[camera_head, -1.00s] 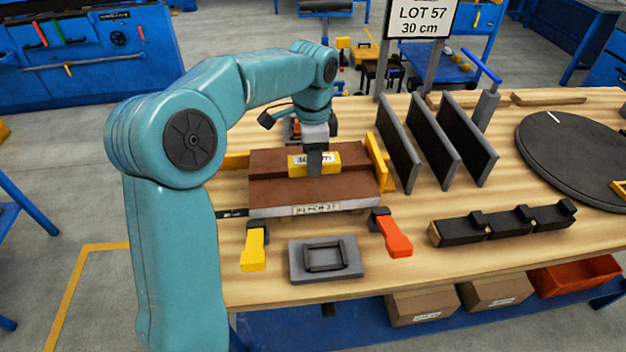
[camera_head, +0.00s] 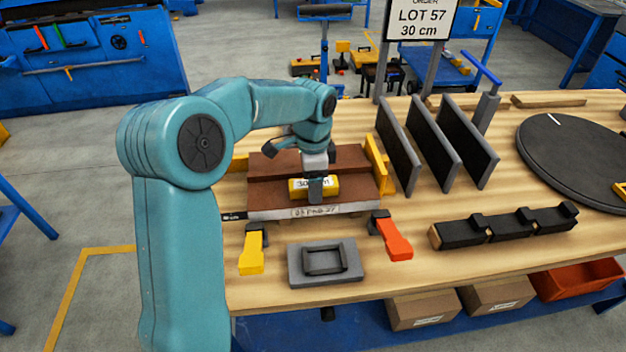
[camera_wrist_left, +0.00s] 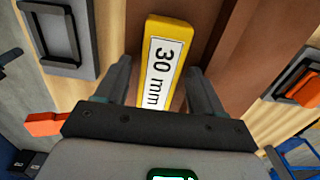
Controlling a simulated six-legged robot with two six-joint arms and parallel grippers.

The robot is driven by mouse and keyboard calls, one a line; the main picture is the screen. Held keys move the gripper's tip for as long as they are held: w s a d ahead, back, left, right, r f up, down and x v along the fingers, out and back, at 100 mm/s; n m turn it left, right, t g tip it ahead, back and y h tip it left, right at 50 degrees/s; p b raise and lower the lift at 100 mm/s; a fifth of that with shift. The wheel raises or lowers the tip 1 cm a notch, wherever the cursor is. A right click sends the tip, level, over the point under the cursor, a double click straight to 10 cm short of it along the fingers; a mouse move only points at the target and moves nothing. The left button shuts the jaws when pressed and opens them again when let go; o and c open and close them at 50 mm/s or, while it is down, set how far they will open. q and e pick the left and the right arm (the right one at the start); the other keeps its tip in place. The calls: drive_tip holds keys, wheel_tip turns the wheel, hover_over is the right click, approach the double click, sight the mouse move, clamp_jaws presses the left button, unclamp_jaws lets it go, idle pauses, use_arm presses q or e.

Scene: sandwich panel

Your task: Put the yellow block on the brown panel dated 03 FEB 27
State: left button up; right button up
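The yellow block (camera_head: 331,187) with a white label lies on the front part of the brown panel (camera_head: 270,196). The panel's pale front edge carries a date tag (camera_head: 316,211), too blurred to read surely. My left gripper (camera_head: 316,191) is down over the block, one finger in front of it. In the left wrist view, the block (camera_wrist_left: 167,55) reads "30 mm" and sits between the two fingers of the left gripper (camera_wrist_left: 160,78), with a narrow gap at the left finger. The block is slightly askew to the fingers. My right gripper is out of view.
A yellow stop (camera_head: 378,166) stands at the panel's right end. A yellow clamp (camera_head: 252,251), a red-orange clamp (camera_head: 394,240) and a grey tray (camera_head: 298,272) are in front. Upright dark panels (camera_head: 430,140) stand to the right, behind a black block row (camera_head: 505,222).

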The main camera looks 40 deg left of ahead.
use_arm(q)
drive_tip(key=shift+s+r, duration=0.1)
drive_tip(key=shift+r, duration=0.1)
wheel_tip(320, 180, up, 12)
drive_tip(key=p, duration=0.1)
drive_tip(key=shift+p, duration=0.35)
idle(0.3)
